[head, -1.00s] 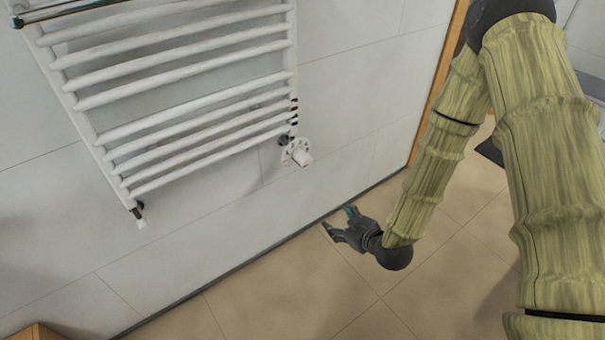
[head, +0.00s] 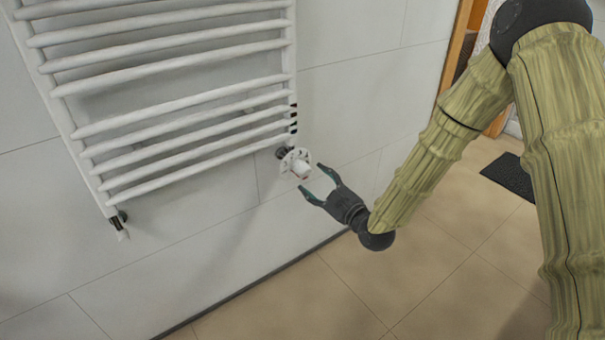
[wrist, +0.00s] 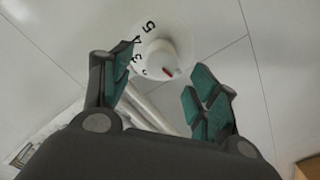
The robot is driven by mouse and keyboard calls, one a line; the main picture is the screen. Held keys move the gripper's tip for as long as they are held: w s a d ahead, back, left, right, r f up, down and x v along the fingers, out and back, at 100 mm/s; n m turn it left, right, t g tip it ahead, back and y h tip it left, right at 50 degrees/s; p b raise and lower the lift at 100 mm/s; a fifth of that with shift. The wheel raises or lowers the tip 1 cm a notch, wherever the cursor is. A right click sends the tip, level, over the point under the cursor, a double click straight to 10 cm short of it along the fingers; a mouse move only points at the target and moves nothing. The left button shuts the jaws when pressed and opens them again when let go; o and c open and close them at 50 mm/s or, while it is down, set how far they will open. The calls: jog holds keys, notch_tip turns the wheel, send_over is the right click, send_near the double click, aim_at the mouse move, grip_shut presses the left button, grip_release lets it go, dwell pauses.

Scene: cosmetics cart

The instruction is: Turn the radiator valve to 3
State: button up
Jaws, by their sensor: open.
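The radiator valve (head: 298,163) is a white knob with a dial disc at the lower right corner of the white towel radiator (head: 180,95). In the wrist view the valve knob (wrist: 158,62) shows a red mark, and the disc beside it carries the numbers 5, 4 and 3 and a partly hidden one. The red mark points to the lower right, away from these numbers. My gripper (head: 319,182) is open, its fingertips just right of and below the knob. In the wrist view my gripper's teal-padded fingers (wrist: 160,90) stand either side of the knob, with nothing held.
The white tiled wall (head: 200,230) is close behind the valve. The tiled floor (head: 330,290) is clear below. A dark mat (head: 510,176) lies at the right near a doorway.

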aim_at(309, 176)
jog(key=shift+b+x, duration=0.7)
jog(key=shift+x, duration=2.8)
jog(key=c, duration=1)
